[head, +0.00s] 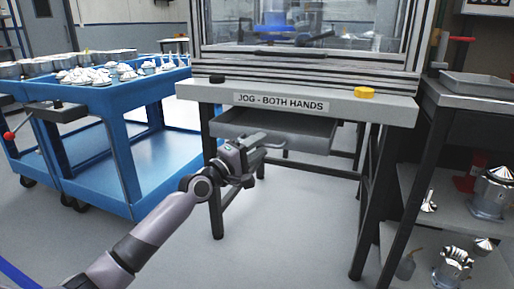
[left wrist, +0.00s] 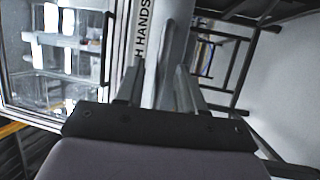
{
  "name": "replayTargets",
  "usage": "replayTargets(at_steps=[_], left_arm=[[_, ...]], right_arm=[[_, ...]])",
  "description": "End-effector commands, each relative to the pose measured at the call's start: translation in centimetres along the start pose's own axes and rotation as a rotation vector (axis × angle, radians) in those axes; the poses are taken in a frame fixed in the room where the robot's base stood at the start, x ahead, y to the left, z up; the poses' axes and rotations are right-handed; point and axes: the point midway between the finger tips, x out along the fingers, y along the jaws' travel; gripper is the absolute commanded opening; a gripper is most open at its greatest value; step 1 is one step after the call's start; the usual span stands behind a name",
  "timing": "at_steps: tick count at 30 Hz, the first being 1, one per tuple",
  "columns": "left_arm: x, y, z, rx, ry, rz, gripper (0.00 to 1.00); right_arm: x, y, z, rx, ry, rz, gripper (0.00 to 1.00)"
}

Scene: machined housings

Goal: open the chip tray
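The chip tray (head: 305,133) is a shallow grey drawer hanging under the front of the machine's bench. Its inside shows, so it looks at least partly drawn out. My left gripper (head: 264,147) is in front of the tray's front side, left of its middle, and overlaps it in the head view. In the left wrist view my left gripper (left wrist: 158,90) shows two fingers standing apart, with the grey bench front behind the gap. I see no handle clearly between them, and cannot tell whether they touch the tray. My right gripper is not in view.
The bench front (head: 375,107) above the tray has a "JOG - BOTH HANDS" label, a black button (head: 217,79) and a yellow button (head: 364,92). A blue cart (head: 120,125) with metal parts stands left. A shelf unit (head: 470,100) stands right. Floor before the bench is clear.

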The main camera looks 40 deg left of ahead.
Motion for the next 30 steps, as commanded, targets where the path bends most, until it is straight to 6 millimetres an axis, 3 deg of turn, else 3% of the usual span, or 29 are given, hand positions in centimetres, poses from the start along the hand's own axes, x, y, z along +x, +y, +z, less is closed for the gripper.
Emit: replayTargets(at_steps=[8,21,30], left_arm=[[-0.8,-0.1,0.0,0.001,0.0,-0.002,0.38],[-5.8,-0.1,0.0,0.001,0.0,-0.003,0.38],[-7.1,0.0,0.0,0.001,0.0,0.0,0.38]], right_arm=[[-0.1,0.0,-0.3,-0.005,0.001,0.003,0.0],[-0.5,0.5,-0.4,-0.03,-0.005,0.031,0.0],[-0.5,0.6,0.1,-0.028,-0.017,0.035,0.0]])
